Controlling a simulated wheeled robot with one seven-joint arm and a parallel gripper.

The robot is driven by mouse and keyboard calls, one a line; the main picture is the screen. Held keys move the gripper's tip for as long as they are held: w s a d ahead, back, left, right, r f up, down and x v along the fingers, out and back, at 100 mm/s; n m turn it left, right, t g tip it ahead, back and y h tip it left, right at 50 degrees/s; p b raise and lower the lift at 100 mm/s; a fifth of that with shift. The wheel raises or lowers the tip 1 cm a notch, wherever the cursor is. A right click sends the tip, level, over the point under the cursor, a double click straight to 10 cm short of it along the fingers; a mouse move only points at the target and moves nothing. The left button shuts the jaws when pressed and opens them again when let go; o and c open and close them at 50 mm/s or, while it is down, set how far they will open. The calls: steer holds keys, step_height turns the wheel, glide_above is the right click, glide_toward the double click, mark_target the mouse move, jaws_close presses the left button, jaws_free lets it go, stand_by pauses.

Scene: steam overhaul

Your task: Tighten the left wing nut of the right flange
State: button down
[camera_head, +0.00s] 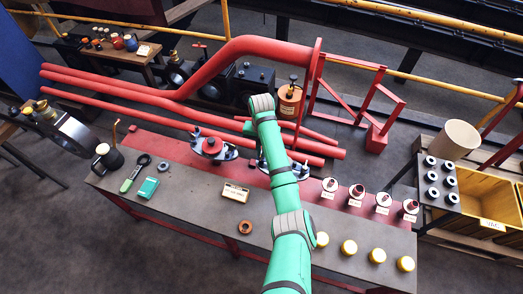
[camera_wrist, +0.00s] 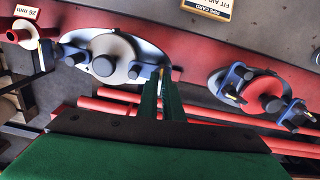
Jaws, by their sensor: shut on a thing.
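The right flange (camera_wrist: 113,46) shows in the wrist view as a pale oval plate with a light round centre. One blue wing nut (camera_wrist: 74,56) is at its left end in that view. The other, the left wing nut (camera_wrist: 136,70), is at the end by my gripper (camera_wrist: 160,78). My two dark green fingers are shut on this nut, and their tips partly hide it. In the head view my arm covers the gripper and much of the right flange (camera_head: 299,170). The left flange (camera_head: 212,147) has a red centre and blue wing nuts, and it also shows in the wrist view (camera_wrist: 262,96).
Red pipes (camera_head: 120,95) run behind the bench (camera_head: 190,205). A brown canister (camera_head: 289,101) stands behind my arm. The bench between card and left flange is clear.

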steer(key=shift+m, duration=0.5)
steer(key=shift+r, duration=0.1)
steer(key=c, duration=1.9)
jaws_free()
steer(key=r, duration=0.7)
steer(key=shift+w+r, duration=0.15)
steer(key=shift+w, duration=0.05)
steer(key=shift+s+d+r, duration=0.1)
steer(key=shift+d+r, duration=0.05)
steer(key=shift+r, duration=1.55)
